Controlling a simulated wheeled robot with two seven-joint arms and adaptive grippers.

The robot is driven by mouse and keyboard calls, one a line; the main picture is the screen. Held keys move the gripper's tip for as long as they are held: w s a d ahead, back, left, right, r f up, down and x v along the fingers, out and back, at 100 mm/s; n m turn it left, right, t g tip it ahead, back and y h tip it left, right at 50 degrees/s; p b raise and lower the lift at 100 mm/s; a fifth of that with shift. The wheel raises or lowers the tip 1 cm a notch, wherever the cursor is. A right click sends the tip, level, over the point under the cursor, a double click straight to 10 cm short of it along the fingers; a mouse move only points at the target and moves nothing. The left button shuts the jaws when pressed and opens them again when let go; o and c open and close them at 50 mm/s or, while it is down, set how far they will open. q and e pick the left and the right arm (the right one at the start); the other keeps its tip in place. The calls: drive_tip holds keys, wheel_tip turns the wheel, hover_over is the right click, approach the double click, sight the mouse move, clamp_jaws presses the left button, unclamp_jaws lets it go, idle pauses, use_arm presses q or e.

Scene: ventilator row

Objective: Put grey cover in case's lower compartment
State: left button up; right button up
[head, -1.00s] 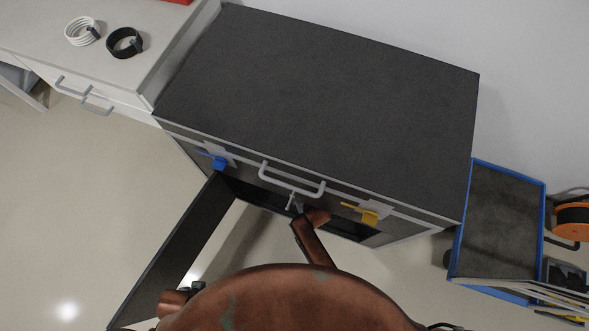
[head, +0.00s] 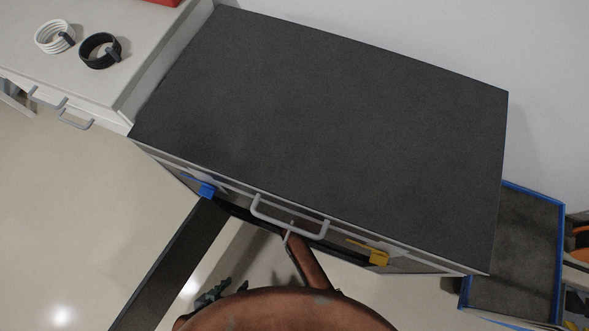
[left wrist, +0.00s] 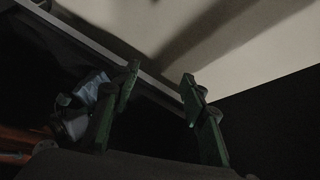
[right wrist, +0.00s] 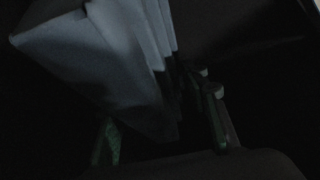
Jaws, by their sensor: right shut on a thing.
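The case (head: 330,120) is a dark-topped cabinet with a drawer handle (head: 288,222) at its front and an open door (head: 170,265) at lower left. My right arm reaches under the drawer toward the dark lower compartment; its gripper is hidden in the head view. In the right wrist view my right gripper (right wrist: 160,105) is shut on the pale grey cover (right wrist: 95,50), a folded piece with several layers, in dark surroundings. My left gripper (head: 210,293) is low beside the door. In the left wrist view it (left wrist: 160,76) is open and empty.
A white counter (head: 130,30) with a white cable coil (head: 52,37) and a black coil (head: 99,51) stands at left. A blue-edged cart (head: 515,245) stands close at right. Blue (head: 206,190) and yellow (head: 379,257) pieces stick out at the case's front.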

drive_tip(key=shift+f+b, duration=0.3)
drive_tip(key=shift+f, duration=0.1)
use_arm(q)
drive_tip(key=shift+w+d+f+t, duration=0.1)
drive_tip(key=shift+w+f+t, duration=0.1)
drive_tip(key=shift+f, duration=0.2)
drive_tip(key=shift+w+f+t, duration=0.15)
drive_tip(key=shift+f+t, duration=0.05)
drive_tip(key=shift+f, duration=0.15)
use_arm(e)
drive_tip(key=shift+w, duration=0.1)
drive_tip(key=o, duration=1.4)
drive_tip(key=shift+f, duration=0.1)
